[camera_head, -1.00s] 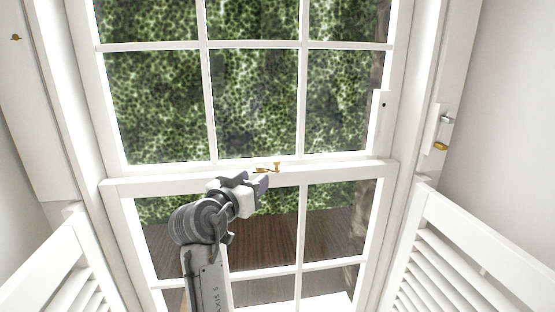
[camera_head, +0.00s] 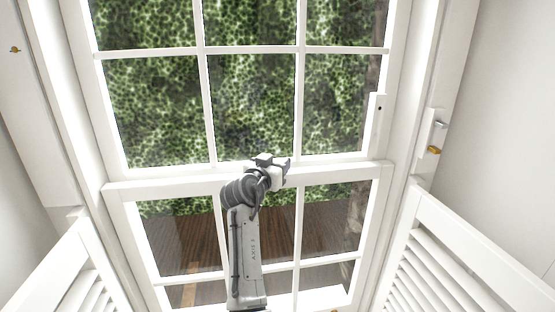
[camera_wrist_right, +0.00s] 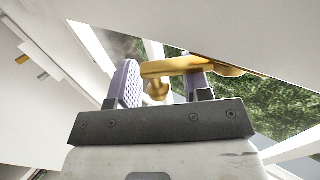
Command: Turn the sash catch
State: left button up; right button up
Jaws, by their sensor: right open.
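The brass sash catch (camera_wrist_right: 180,67) shows in the right wrist view as a flat bar with a rounded knob hanging down. It sits at the meeting rail (camera_head: 340,172) of the white window. My right gripper (camera_head: 275,162) is at this rail and hides the catch in the head view. In the wrist view its jaws (camera_wrist_right: 161,86) are open, with the catch's knob between the two fingers. The bar crosses by the right-hand finger; I cannot tell whether they touch. My left gripper is not in view.
White louvred shutters stand at lower left (camera_head: 75,265) and lower right (camera_head: 455,260). A brass fitting (camera_head: 434,150) is on the right frame and a small brass piece (camera_head: 15,49) on the left. Glazing bars (camera_head: 299,95) divide the panes; a green hedge is outside.

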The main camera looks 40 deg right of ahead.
jog(key=shift+w+d, duration=0.15)
jog(key=shift+d, duration=0.15)
grip_shut()
dwell(0.4)
